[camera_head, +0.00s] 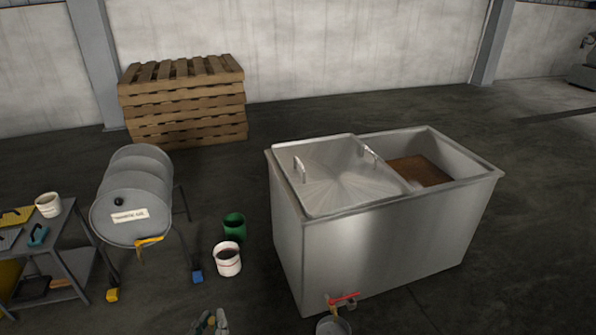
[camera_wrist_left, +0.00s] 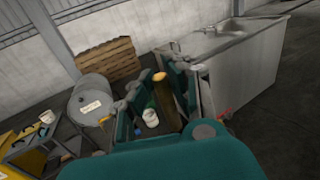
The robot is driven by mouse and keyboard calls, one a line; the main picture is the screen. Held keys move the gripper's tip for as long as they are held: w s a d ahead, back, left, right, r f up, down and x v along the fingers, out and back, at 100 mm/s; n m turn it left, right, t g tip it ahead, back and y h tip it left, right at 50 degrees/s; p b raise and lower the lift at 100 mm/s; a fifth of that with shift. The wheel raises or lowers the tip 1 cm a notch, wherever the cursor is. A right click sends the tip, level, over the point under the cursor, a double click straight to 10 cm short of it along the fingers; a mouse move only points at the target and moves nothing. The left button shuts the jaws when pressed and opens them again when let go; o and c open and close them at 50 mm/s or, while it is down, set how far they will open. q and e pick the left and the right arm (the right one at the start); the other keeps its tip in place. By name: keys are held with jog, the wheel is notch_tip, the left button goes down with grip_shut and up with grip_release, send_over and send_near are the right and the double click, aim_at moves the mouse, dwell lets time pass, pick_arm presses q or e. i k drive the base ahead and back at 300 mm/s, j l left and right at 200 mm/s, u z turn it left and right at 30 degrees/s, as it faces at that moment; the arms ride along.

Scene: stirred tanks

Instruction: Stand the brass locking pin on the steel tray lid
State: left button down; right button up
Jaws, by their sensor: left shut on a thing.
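The brass locking pin (camera_wrist_left: 164,92) stands lengthwise between the fingers of my left gripper (camera_wrist_left: 160,84) in the left wrist view, its round end showing. My left gripper is shut on it. In the head view my left gripper (camera_head: 209,321) shows only its tips at the bottom edge, low and left of the steel tank. The steel tray lid (camera_head: 338,178) covers the left part of the tank top. It is flat, with two upright handles, and its surface is bare. My right gripper is not in view.
The steel tank (camera_head: 385,245) has an open right part with brown contents (camera_head: 418,170) and a red-handled valve (camera_head: 343,299) low in front. A grey drum (camera_head: 135,195), a white bucket (camera_head: 227,259), a green bucket (camera_head: 234,226) and a workbench (camera_head: 62,233) stand left. Pallets (camera_head: 183,100) stand behind.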

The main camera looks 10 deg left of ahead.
aim_at(348, 184)
jog(key=i+l+u, duration=0.2)
jog(key=u, duration=0.2)
jog(key=i+l+u, duration=0.2)
jog(key=u, duration=0.2)
jog(key=i+l+u, duration=0.1)
jog(key=l+u, duration=0.3)
jog(key=i+l, duration=0.1)
jog(key=l, duration=0.3)
jog(key=i+l, duration=0.15)
jog(key=l, duration=0.2)
jog(key=i+l, duration=0.1)
jog(key=l, duration=0.3)
jog(key=i+l, duration=0.15)
jog(key=l, duration=0.25)
jog(key=i+l, duration=0.1)
jog(key=l, duration=0.3)
jog(key=i+l, duration=0.15)
jog(key=l, duration=0.2)
jog(key=i+l, duration=0.1)
jog(key=l, duration=0.3)
